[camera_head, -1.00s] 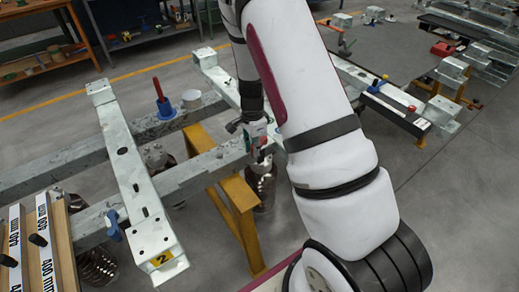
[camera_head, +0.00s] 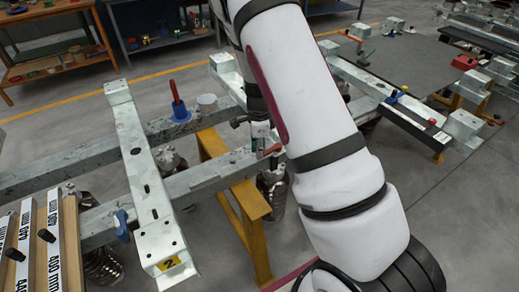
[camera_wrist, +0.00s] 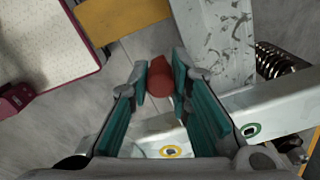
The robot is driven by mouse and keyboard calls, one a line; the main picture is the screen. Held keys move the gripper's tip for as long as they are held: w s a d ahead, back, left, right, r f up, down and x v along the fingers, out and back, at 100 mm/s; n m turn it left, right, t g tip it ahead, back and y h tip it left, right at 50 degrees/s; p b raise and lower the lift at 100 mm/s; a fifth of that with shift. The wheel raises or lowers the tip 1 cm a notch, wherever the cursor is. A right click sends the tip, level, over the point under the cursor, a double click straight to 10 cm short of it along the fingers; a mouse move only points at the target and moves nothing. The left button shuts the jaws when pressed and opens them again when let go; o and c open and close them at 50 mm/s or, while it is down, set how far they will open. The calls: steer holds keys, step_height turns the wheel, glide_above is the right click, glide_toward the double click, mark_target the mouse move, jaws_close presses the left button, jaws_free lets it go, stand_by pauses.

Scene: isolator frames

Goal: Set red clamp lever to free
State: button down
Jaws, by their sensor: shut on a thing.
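The red clamp lever (camera_head: 272,150) shows at my gripper (camera_head: 262,141), beside the grey frame beam. In the wrist view its rounded red end (camera_wrist: 160,78) sits between the two fingertips of my gripper (camera_wrist: 160,75). The fingers, with teal pads, are shut on it. The clamp body that the lever belongs to is mostly hidden by my gripper and arm. Another red-handled lever on a blue clamp (camera_head: 179,108) stands upright on the farther beam, apart from my gripper.
A cross beam (camera_head: 145,180) marked 2 lies left, with a blue clamp (camera_head: 122,226) at its side. A yellow trestle (camera_head: 243,187) stands under the near beam. A rack of labelled bars (camera_head: 72,250) is at lower left. Dark tables stand behind.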

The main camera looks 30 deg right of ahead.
steer(key=shift+w+r, duration=0.1)
steer(key=shift+w, duration=0.1)
steer(key=c, duration=1.8)
jaws_free()
steer(key=shift+o, duration=0.2)
steer(key=shift+s, duration=0.1)
step_height(320, 180, up, 12)
steer(key=s+a+r+n+t, duration=0.1)
steer(key=s+a+r+n, duration=0.2)
steer(key=s+r+n, duration=0.3)
steer(key=s+a+r+n+t+y+p, duration=0.1)
steer(key=s+a+r+n, duration=0.3)
steer(key=s+r, duration=0.3)
steer(key=s+a+r+n+t, duration=0.1)
steer(key=s+a+r+n, duration=0.2)
steer(key=s+r+n, duration=0.3)
steer(key=s+r+n+t+h, duration=0.1)
steer(key=s+n, duration=0.5)
steer(key=s, duration=0.4)
steer(key=shift+s+a+r+p, duration=0.3)
steer(key=shift+s+a+p, duration=0.1)
steer(key=shift+p, duration=0.05)
